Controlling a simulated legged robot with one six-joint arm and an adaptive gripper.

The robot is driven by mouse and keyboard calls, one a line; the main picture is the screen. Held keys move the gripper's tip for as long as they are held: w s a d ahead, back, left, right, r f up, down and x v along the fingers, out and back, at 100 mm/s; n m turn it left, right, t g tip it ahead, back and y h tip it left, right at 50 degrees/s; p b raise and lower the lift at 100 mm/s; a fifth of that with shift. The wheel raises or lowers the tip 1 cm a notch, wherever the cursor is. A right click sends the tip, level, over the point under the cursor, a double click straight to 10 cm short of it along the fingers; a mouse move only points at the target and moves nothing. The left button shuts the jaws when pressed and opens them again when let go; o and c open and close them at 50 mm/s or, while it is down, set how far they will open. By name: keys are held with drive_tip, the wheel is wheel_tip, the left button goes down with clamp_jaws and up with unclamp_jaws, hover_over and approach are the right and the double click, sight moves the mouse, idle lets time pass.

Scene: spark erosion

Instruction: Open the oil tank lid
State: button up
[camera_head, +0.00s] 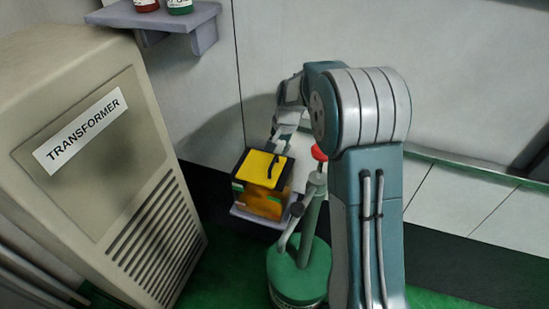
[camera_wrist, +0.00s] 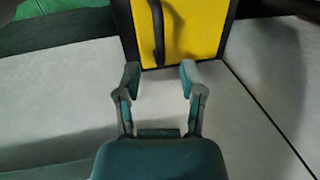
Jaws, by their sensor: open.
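The oil tank is an amber box (camera_head: 260,203) on a small grey ledge in the head view. Its yellow lid (camera_head: 258,165) with a black rim lies flat on top, shut. A black handle (camera_head: 273,166) stands on the lid. In the wrist view the yellow lid (camera_wrist: 195,30) fills the top middle, and the handle (camera_wrist: 158,30) runs up from near its rim. My gripper (camera_wrist: 160,74) is open and empty, its fingertips apart just short of the rim in this view. In the head view my gripper (camera_head: 281,142) is above the lid's back edge; contact cannot be told.
A green canister (camera_head: 298,272) with a lever and a red knob (camera_head: 319,153) stands right of the tank, close to my arm. A beige transformer cabinet (camera_head: 90,130) stands at left. A wall shelf (camera_head: 196,20) holds bottles. Pale wall lies behind the tank.

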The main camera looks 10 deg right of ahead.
sight(274, 160)
drive_tip(key=shift+w+a+f, duration=0.15)
drive_tip(key=shift+a+f, duration=0.05)
drive_tip(key=shift+f, duration=0.95)
drive_tip(key=shift+w+a+f, duration=0.1)
drive_tip(key=shift+a+f, duration=0.1)
drive_tip(key=shift+f, duration=0.95)
clamp_jaws()
